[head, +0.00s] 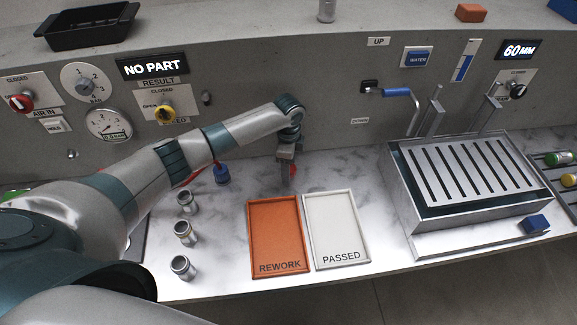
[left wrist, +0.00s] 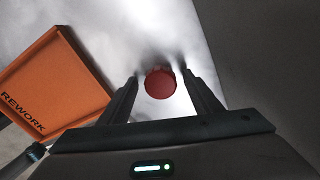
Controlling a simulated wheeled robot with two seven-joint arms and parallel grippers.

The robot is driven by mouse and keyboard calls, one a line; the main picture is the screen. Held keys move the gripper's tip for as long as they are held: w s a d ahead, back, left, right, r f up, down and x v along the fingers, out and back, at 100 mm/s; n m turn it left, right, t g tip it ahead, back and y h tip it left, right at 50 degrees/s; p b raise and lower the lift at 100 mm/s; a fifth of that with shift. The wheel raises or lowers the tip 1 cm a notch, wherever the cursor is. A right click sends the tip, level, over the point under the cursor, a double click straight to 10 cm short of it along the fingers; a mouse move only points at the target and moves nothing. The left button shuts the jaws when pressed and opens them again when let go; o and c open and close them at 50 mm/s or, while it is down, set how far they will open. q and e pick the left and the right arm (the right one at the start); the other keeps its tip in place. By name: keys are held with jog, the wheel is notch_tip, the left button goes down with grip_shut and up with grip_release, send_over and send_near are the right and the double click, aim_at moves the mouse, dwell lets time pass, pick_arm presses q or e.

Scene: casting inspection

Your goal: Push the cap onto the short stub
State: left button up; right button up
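The red round cap (left wrist: 160,83) is between the two fingertips of my left gripper (left wrist: 161,76) in the left wrist view. A narrow gap shows on each side of it, so the fingers look open around it. In the head view the left gripper (head: 289,163) points down behind the rework tray, with the red cap (head: 293,171) partly hidden at its fingers. What the cap stands on, or whether a stub is beneath it, is hidden. Several metal parts (head: 183,230) stand upright left of the trays. I cannot tell which thing is the short stub. My right gripper is not visible.
An orange REWORK tray (head: 252,240) and a white PASSED tray (head: 364,240) lie in front of the gripper. A blue piece (head: 221,173) stands to the left. A slotted metal tank (head: 406,195) is at the right. A wall panel with gauges stands behind. Bare counter surrounds the gripper.

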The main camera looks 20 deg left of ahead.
pick_arm(q)
notch_tip(320, 180, up, 17)
jog(key=b, duration=0.5)
jog(key=shift+r, duration=0.2)
jog(key=shift+f, duration=0.1)
dwell(0.6)
